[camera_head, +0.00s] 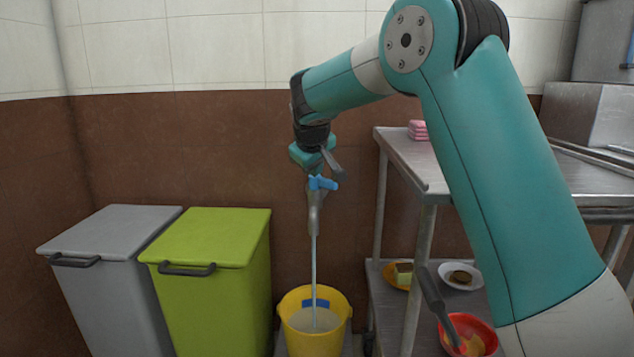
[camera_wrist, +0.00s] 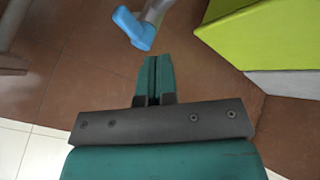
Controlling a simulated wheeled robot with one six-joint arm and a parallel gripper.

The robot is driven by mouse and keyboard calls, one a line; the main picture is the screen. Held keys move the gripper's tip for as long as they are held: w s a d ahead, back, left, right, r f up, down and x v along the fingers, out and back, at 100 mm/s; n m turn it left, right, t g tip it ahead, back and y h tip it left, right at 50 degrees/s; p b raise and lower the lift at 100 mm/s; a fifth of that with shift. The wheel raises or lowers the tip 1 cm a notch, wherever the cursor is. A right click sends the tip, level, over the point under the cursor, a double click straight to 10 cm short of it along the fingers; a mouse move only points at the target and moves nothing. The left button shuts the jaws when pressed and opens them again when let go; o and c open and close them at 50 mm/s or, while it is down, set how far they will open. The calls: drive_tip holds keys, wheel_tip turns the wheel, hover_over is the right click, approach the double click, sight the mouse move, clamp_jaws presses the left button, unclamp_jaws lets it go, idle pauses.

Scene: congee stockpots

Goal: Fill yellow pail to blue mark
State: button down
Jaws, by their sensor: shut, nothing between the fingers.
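The yellow pail (camera_head: 313,341) stands low, right of the green bin. A blue mark (camera_head: 316,303) shows on its inner back wall. Pale water (camera_head: 313,320) lies in the pail, its surface below the mark as seen from here. A thin stream (camera_head: 314,265) falls into it from a metal tap (camera_head: 314,212) with a blue handle (camera_head: 321,183). The blue handle is also at the top of the wrist view (camera_wrist: 134,28). My gripper (camera_wrist: 154,60) is shut and empty, just short of the handle in that view. In the head view my gripper (camera_head: 330,163) is just above the handle.
A grey bin (camera_head: 110,235) and a green bin (camera_head: 208,240) stand at left. A steel table (camera_head: 410,160) at right holds pink cloths (camera_head: 418,130). Its lower shelf carries a yellow dish (camera_head: 397,275), a white plate (camera_head: 460,275) and a red bowl (camera_head: 470,333).

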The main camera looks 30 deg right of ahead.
sight(326, 182)
drive_tip(key=b+x, duration=0.3)
drive_tip(key=x, duration=0.6)
drive_tip(key=shift+a+f, duration=0.2)
drive_tip(key=d, duration=0.2)
drive_tip(key=shift+w+d+r+b, duration=0.25)
drive_tip(key=shift+d+b, duration=0.05)
drive_tip(key=shift+w+d+r, duration=0.15)
drive_tip(key=shift+w+d, duration=0.05)
drive_tip(key=shift+d, duration=0.35)
drive_tip(key=shift+d, duration=0.1)
drive_tip(key=shift+d, duration=0.1)
drive_tip(key=shift+y, duration=0.3)
drive_tip(key=shift+n, duration=0.3)
